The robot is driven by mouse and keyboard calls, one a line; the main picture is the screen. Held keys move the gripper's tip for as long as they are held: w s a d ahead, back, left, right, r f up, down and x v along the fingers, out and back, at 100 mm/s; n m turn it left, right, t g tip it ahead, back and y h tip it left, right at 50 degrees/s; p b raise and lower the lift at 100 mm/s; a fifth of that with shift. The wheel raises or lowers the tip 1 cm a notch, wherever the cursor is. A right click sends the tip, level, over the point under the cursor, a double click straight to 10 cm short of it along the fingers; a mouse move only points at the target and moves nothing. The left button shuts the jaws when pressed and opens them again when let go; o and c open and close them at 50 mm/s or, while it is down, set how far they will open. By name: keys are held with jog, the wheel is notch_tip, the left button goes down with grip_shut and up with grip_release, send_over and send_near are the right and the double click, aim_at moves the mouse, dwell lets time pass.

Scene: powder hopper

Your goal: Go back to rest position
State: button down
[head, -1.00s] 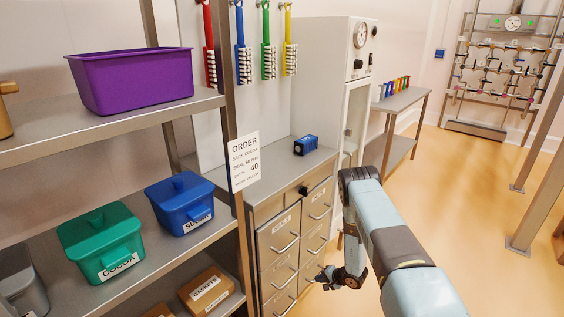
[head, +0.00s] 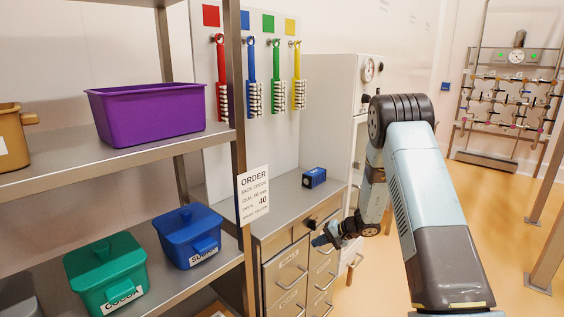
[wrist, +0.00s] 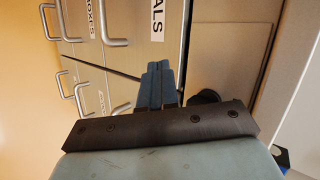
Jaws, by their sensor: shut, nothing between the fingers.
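My gripper (head: 318,240) is at the end of my folded arm, in front of the drawer cabinet (head: 268,240) in the head view. In the wrist view my gripper (wrist: 160,68) has its blue fingers together and empty. Behind the fingers are steel drawer fronts with handles and labels, one ending in "ALS". A dark round knob (wrist: 206,97) shows just right of the fingers. I cannot tell whether the fingers touch the cabinet.
A shelf rack stands left with a purple bin (head: 150,112), a green cocoa tub (head: 105,275) and a blue sugar tub (head: 188,238). A small blue box (head: 314,177) lies on the cabinet top. Brushes hang behind. Open floor (head: 480,220) lies right.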

jog(key=s+r+n+g+h, duration=0.1)
jog(key=s+r, duration=0.5)
jog(key=r, duration=0.3)
jog(key=s+r+n+h, duration=0.1)
jog(key=s+r+n, duration=0.1)
jog(key=s+r, duration=0.6)
jog(key=s+r+n+g+h, duration=0.1)
jog(key=s+r, duration=0.2)
jog(key=r, duration=0.8)
jog(key=s+d+r+t+h, duration=0.1)
jog(key=s+d+r+h, duration=0.1)
jog(key=s, duration=0.6)
jog(key=s+d+r+t+h, duration=0.1)
jog(key=s+d+r, duration=0.3)
jog(key=s, duration=0.5)
jog(key=s+d+r+t+h, duration=0.1)
jog(key=s+d+r+h, duration=0.2)
jog(key=s, duration=0.6)
jog(key=shift+s+d+r+t+h, duration=0.25)
jog(key=shift+d+r+t+h, duration=0.15)
jog(key=shift+r, duration=0.45)
